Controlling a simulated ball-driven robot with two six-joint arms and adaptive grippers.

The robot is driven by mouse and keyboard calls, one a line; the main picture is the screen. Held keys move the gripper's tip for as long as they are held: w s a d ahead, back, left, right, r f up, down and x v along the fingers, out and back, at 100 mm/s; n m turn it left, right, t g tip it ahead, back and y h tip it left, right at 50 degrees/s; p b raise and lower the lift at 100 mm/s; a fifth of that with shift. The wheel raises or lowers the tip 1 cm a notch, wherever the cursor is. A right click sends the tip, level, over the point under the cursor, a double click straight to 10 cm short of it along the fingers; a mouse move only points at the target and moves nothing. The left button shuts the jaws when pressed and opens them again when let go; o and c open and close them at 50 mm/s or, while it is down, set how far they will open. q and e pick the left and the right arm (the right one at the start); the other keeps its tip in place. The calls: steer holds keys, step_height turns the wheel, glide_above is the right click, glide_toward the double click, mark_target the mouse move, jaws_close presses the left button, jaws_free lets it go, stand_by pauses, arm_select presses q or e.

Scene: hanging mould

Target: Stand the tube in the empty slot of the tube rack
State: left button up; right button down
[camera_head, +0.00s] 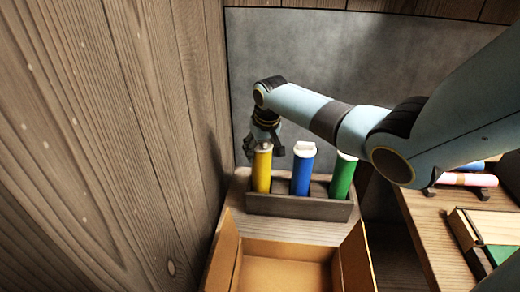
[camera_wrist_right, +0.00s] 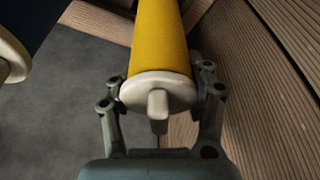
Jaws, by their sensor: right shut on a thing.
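A yellow tube (camera_head: 262,171) with a pale cap stands upright in the left part of the dark tube rack (camera_head: 300,207). My right gripper (camera_head: 265,140) is at the top of the yellow tube and is shut on it. In the right wrist view the fingers of my right gripper (camera_wrist_right: 160,95) lie on both sides of the pale cap of the yellow tube (camera_wrist_right: 160,45). A blue tube (camera_head: 302,172) stands in the middle of the rack and a green tube (camera_head: 342,177) at its right. The tube's lower end is hidden by the rack's front wall. My left gripper is not in view.
An open cardboard box (camera_head: 285,272) stands in front of the rack. A wooden wall (camera_head: 110,140) rises close on the left, and a grey panel (camera_head: 320,60) is behind. At right, a wooden shelf (camera_head: 430,235) holds a pink roll (camera_head: 468,180) and books (camera_head: 490,228).

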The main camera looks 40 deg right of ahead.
steer(key=shift+s+a+f, duration=0.1)
steer(key=shift+s+f, duration=0.1)
steer(key=shift+f, duration=0.3)
stand_by(0.3)
steer(key=c, duration=1)
jaws_free()
steer(key=o, duration=0.6)
steer(key=shift+w, duration=0.15)
steer(key=shift+r, duration=0.1)
steer(key=shift+r, duration=0.25)
steer(key=v, duration=1.1)
steer(key=shift+r, duration=0.2)
